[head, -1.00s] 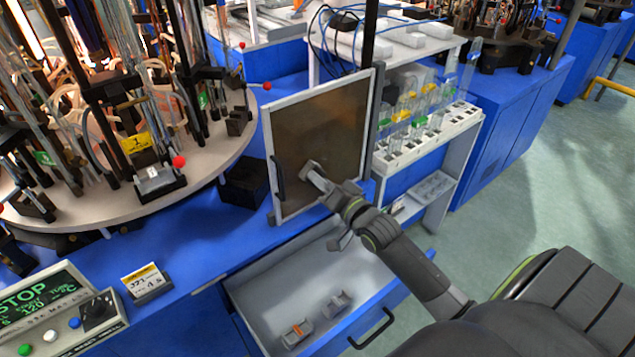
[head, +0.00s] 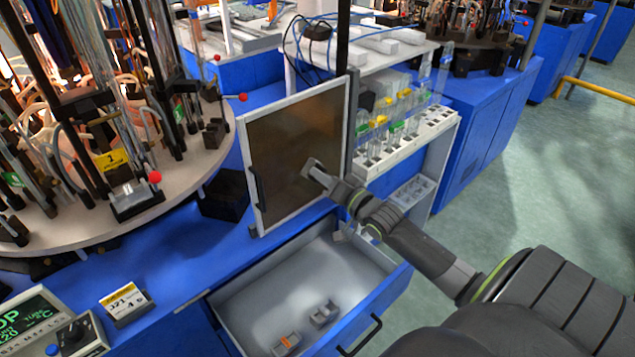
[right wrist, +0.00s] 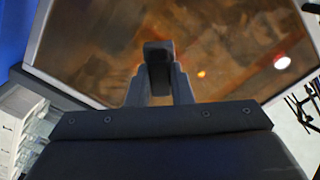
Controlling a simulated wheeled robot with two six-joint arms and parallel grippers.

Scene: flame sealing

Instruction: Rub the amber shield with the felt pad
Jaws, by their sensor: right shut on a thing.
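The amber shield (head: 285,140) is a brownish, see-through panel in a light frame, standing upright on the blue bench with a dark handle at its left edge. It fills the upper part of the right wrist view (right wrist: 215,35), with smudgy patches. My right gripper (head: 317,176) is shut on the grey felt pad (head: 312,167), at the shield's lower right. The pad shows dark between the fingertips in the right wrist view (right wrist: 158,55). It looks to be against or very close to the panel; I cannot tell if it touches. My left gripper is not in view.
An open drawer (head: 260,305) below the shield holds two small grey blocks, one with an orange mark (head: 286,344). A round carousel table (head: 190,165) with rods stands at left. A rack of vials (head: 410,140) stands behind at right.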

